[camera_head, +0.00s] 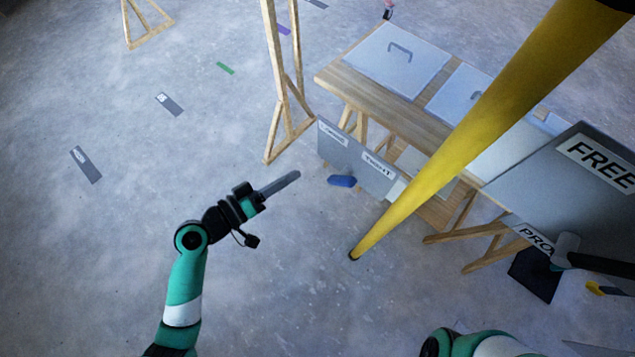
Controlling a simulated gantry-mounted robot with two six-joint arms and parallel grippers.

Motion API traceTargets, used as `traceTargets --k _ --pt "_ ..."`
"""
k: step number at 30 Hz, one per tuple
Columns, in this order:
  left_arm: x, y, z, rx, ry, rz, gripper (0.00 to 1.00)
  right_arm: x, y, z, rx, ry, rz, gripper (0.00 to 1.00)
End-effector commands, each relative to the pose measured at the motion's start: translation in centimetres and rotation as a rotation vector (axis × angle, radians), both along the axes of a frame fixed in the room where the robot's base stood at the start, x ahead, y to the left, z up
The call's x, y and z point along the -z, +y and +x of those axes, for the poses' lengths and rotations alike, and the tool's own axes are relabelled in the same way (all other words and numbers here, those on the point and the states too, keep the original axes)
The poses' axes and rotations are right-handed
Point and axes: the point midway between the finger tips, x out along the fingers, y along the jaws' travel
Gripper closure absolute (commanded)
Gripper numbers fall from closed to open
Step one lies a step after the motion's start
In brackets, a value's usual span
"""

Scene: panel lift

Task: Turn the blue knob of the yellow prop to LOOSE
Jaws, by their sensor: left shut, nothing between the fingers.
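The yellow prop (470,140) is a long tilted pole that runs from the upper right down to a dark foot on the floor. A grey plate (350,158) shows behind it, with a left label too small to read surely and a right label that seems to read TIGHT (378,165). The blue knob (341,181) is a short bar, seen lying nearly level in front of the plate's lower edge. My left gripper (290,178) is shut and empty, left of the knob and apart from it. My right gripper is out of view.
A wooden bench (385,100) with grey panels (395,60) stands behind the prop. A wooden trestle (276,75) stands left of it. A grey board with a FREE sign (600,162) is at right. The floor at left is mostly clear.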

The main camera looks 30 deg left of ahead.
Motion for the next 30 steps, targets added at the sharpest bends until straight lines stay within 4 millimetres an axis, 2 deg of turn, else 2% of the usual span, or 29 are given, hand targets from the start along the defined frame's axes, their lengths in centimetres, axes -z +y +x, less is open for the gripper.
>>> traceTargets --k 3,8,10,15,30 --pt "0.2 -1.2 2.5 0.006 -0.002 0.000 1.00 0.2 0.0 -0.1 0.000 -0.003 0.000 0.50" --pt "0.9 -2.7 5.3 0.005 -0.001 0.000 1.00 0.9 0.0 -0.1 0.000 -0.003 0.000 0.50" --pt "2.0 -3.7 4.7 0.004 0.003 -0.001 1.00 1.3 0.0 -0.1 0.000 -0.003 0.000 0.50" --pt "3.0 -5.0 4.4 0.001 0.000 0.000 1.00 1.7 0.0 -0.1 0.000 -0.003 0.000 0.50" --pt "3.2 -5.3 4.4 0.003 0.000 -0.005 1.00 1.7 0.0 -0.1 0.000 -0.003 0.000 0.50"
